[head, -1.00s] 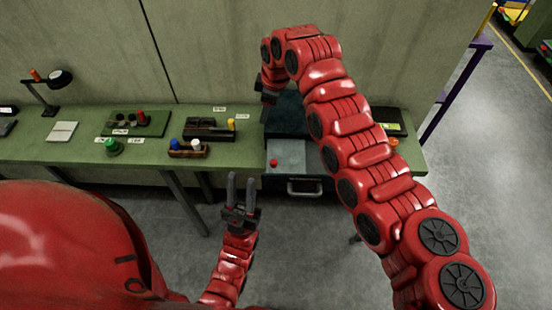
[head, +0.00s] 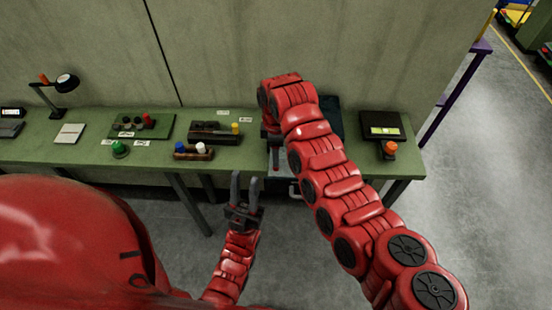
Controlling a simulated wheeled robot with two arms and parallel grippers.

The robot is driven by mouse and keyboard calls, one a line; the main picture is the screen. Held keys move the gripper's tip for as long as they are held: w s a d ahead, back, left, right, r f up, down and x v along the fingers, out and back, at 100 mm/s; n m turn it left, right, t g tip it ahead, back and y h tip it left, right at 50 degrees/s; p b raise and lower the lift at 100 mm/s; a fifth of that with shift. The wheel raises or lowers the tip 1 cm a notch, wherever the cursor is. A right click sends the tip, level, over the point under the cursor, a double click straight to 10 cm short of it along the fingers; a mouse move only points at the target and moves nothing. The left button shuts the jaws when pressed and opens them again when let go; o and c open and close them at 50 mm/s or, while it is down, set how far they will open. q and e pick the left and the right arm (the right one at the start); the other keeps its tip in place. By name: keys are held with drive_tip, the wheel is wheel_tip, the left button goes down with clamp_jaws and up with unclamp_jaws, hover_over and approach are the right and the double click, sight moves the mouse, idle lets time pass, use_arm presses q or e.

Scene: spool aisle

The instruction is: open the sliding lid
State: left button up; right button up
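A box with a dark top (head: 328,115) stands on the green workbench and is mostly hidden behind my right arm. A strip of light grey panel (head: 280,158) shows at its front left; I cannot tell whether this is the sliding lid. My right gripper (head: 270,132) points down at the left side of the box, largely covered by its own wrist. Whether it is open or touches anything is hidden. My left gripper (head: 244,190) is open and empty, in front of the bench edge, its two fingers apart and pointing toward the bench.
A drawer handle (head: 294,190) shows under the bench (head: 70,153). On the bench stand a wooden block with blue and white knobs (head: 193,152), a dark tray (head: 214,133), a green button (head: 120,149), a lamp (head: 60,90), an orange button (head: 389,149) and a display (head: 382,127).

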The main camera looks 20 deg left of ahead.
drive_tip(key=shift+f+p, duration=0.5)
drive_tip(key=shift+f, duration=2.25)
drive_tip(key=shift+c, duration=0.2)
clamp_jaws()
